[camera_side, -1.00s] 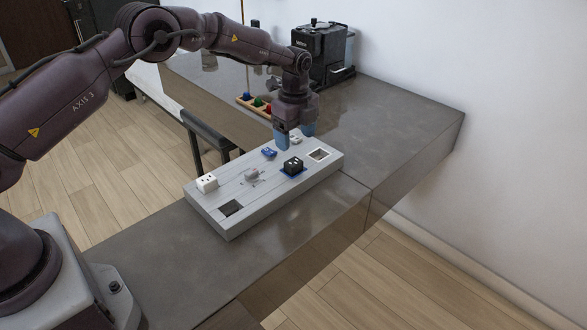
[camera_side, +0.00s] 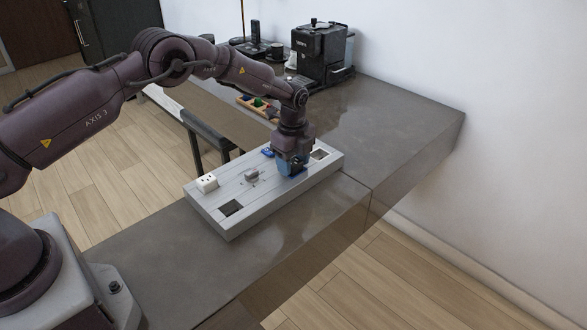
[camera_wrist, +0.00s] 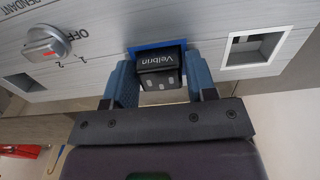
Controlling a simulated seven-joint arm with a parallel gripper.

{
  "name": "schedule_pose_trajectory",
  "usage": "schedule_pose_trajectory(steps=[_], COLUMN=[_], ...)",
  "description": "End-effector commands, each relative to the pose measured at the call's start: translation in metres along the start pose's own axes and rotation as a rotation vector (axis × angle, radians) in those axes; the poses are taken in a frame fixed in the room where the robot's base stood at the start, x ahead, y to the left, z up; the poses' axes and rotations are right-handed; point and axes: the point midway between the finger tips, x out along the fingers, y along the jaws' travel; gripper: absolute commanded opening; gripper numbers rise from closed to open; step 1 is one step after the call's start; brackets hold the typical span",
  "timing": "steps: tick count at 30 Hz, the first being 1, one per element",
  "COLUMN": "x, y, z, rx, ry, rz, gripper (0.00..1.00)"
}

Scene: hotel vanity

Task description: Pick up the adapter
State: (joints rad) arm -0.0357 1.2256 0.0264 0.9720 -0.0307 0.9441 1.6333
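The adapter (camera_wrist: 160,66) is a small black block marked "Velbrin". It sits upright at a blue-edged square on the grey panel (camera_side: 225,215). My gripper (camera_wrist: 162,80) is down around it, with one blue finger on each side. In the wrist view the fingers lie very close to its sides; I cannot tell whether they touch it. In the side view my gripper (camera_side: 291,168) hides the adapter almost fully.
The panel also holds a white socket block (camera_side: 207,182), a grey knob (camera_wrist: 46,43), a blue piece (camera_side: 267,152), a dark square recess (camera_side: 231,208) and a white-framed opening (camera_wrist: 254,47). A black coffee machine (camera_side: 320,52) and a wooden tray (camera_side: 250,104) stand behind.

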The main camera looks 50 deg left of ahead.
Motion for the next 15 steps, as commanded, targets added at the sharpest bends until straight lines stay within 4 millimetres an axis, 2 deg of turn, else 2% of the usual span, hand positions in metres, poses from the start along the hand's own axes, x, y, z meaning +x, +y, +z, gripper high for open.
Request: schedule_pose_trajectory(steps=[1,4,15], x=[-0.0002,-0.0003,-0.0044], y=[0.0000,0.0000,-0.0004], z=[0.0000,0.0000,0.0001], rx=[0.000,0.000,0.000], ry=[0.000,0.000,0.000], rz=[0.000,0.000,-0.001], gripper=[0.40,0.18,0.18])
